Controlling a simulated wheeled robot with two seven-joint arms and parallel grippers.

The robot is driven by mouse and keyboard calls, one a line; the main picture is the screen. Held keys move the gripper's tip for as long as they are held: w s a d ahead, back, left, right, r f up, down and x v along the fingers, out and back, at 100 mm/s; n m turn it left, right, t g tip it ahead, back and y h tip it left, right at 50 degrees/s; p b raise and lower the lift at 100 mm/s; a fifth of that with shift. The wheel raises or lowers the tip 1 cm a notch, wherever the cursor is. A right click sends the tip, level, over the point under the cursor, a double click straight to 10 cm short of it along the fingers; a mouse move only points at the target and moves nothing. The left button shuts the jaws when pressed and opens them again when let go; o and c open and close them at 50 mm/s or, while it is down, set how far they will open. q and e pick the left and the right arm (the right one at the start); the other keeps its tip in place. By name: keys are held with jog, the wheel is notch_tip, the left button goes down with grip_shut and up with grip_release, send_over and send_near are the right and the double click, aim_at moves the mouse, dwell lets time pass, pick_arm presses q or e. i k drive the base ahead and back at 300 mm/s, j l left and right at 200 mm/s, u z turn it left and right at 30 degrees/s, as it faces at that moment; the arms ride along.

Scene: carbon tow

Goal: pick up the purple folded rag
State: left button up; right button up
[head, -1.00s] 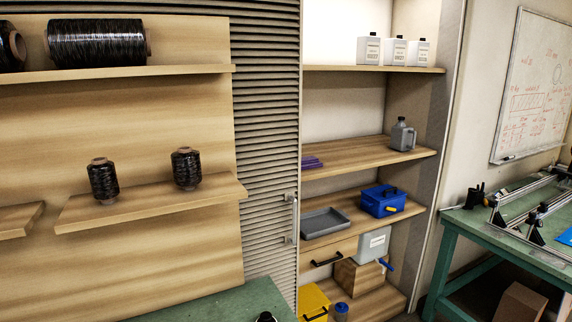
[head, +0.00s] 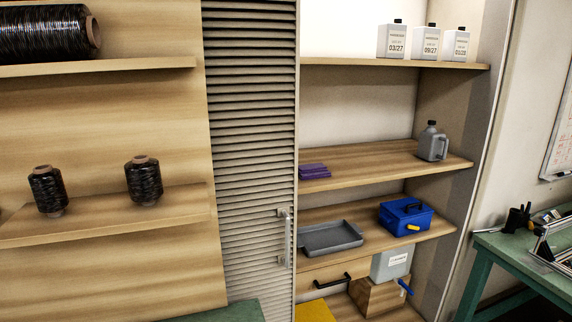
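The purple folded rag (head: 314,171) lies flat at the left end of the middle wooden shelf (head: 385,160) in the open cabinet, close to the edge of the slatted door. Neither of my grippers shows in the head view.
A grey jug (head: 432,143) stands on the same shelf at the right. Below are a grey tray (head: 330,237) and a blue toolbox (head: 405,215). White containers (head: 425,43) stand above. The slatted door (head: 250,140) borders the cabinet's left. A green workbench (head: 510,252) stands at the right.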

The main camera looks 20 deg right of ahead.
aim_at(306, 172)
jog(key=l+u, duration=0.45)
jog(key=l, duration=2.2)
jog(key=i, duration=0.05)
